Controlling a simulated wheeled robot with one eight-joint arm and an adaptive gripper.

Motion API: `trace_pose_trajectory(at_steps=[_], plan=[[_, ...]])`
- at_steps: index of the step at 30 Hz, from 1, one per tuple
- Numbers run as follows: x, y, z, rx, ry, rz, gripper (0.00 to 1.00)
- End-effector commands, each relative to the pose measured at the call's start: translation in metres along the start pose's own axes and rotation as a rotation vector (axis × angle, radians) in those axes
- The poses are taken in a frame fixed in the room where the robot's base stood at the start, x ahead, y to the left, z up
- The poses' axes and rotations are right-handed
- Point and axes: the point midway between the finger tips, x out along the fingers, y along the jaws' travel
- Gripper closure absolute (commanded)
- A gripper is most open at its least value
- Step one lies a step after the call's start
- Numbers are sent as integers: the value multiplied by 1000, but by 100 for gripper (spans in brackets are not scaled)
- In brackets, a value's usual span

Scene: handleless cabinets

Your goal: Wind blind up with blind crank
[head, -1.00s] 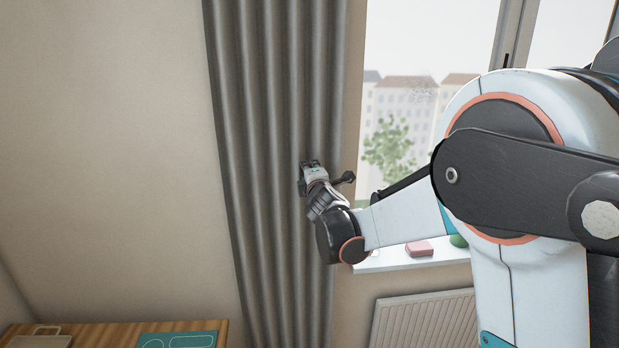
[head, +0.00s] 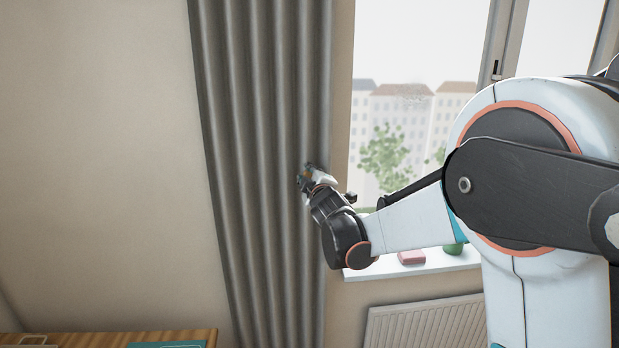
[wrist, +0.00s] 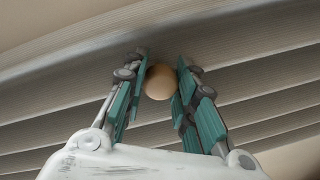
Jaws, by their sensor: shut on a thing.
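My gripper (head: 307,176) is in front of the grey curtain, near its right edge, left of the window. In the wrist view its teal-padded fingers are closed on the sides of a round tan knob (wrist: 159,82), which looks like the end of the blind crank. The rest of the crank is hidden behind the knob or the fingers. In the head view the crank cannot be made out at the fingers. No lowered blind shows in the visible part of the window (head: 415,70).
The grey curtain (head: 265,120) hangs directly behind my gripper. The windowsill (head: 430,262) holds a pink item (head: 411,258) and a green item (head: 453,249). A radiator (head: 425,325) is below. A wooden surface (head: 120,340) is at lower left.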

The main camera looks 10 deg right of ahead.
Motion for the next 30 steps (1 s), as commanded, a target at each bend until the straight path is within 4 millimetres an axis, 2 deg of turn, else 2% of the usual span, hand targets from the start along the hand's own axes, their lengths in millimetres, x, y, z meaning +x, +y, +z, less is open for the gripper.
trace_pose_trajectory(at_steps=[11, 12, 14, 15, 25, 30], plan=[[0, -1, 2, 6, -4, -1, 100], [0, -1, 2, 6, -4, -1, 70], [0, -1, 2, 5, -4, -1, 56], [0, -1, 2, 5, -3, -1, 53], [-1, 0, 1, 4, -1, 0, 53], [-17, 0, 0, 5, -1, 0, 53]])
